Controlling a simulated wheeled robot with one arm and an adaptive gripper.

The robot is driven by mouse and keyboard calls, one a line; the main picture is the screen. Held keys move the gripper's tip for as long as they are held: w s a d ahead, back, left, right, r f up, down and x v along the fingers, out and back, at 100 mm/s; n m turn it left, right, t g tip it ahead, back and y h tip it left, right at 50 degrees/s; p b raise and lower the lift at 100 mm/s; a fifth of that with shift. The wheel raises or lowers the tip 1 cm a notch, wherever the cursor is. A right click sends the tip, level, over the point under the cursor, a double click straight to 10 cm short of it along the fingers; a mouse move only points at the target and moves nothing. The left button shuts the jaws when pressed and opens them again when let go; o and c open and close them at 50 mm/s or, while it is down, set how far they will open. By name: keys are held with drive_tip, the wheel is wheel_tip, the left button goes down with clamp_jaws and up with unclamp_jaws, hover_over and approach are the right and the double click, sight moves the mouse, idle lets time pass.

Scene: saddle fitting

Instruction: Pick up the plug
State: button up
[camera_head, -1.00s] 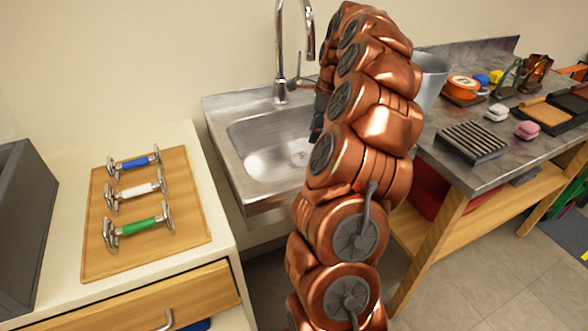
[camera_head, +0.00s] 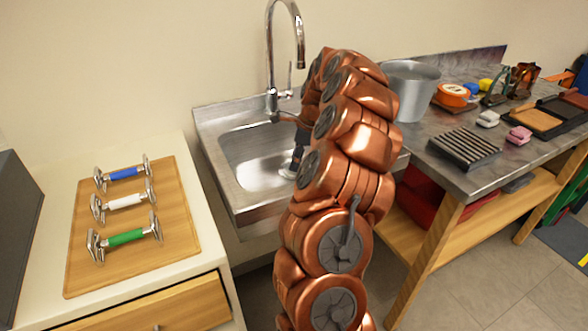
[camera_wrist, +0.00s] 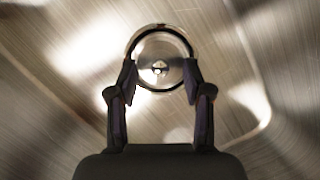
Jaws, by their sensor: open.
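The plug (camera_wrist: 160,69) shows in the wrist view as a round shiny metal disc with a small knob at its middle and a dark ring around it. It sits at the bottom of the metal sink (camera_head: 238,172). My gripper (camera_wrist: 159,76) is open, with one finger at each side of the disc in the picture. I cannot tell whether the fingers touch it or how high they are above it.
A tall chrome tap (camera_head: 270,65) rises behind the sink. A wooden board (camera_head: 170,238) with several coloured-grip metal pieces lies on the left counter. A metal pot (camera_head: 411,88) and a ridged black block (camera_head: 463,148) stand on the right bench.

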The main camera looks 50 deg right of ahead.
drive_tip(key=shift+w+a+f, duration=0.1)
drive_tip(key=shift+w+f, duration=0.05)
drive_tip(key=shift+f, duration=0.4)
clamp_jaws()
